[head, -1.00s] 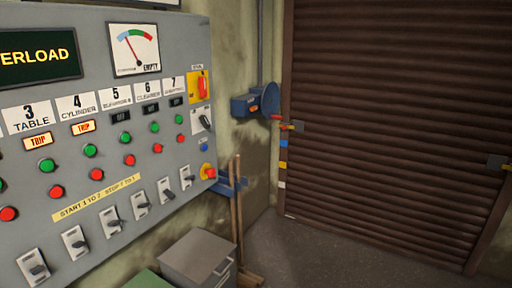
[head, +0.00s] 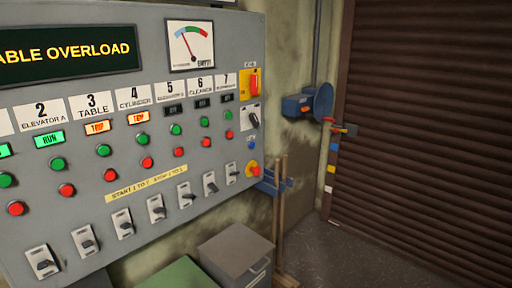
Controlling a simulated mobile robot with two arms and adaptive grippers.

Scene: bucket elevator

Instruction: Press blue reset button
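The blue reset button (head: 251,145) is a small round button near the right edge of the grey control panel (head: 90,190). The panel's display (head: 66,50) reads "TABLE OVERLOAD" in yellow. The lamps under 3 TABLE (head: 97,127) and 4 CYLINDER (head: 138,118) show TRIP, and the lamp under 2 ELEVATOR A (head: 49,138) shows green RUN. Neither gripper is in view.
A grey box (head: 236,254) and a green surface (head: 182,274) stand below the panel. Wooden poles (head: 279,215) lean by the wall to its right. A blue horn-shaped fixture (head: 322,102) is on the wall beside a brown shutter door (head: 430,130). Dark floor (head: 345,255) lies open before the door.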

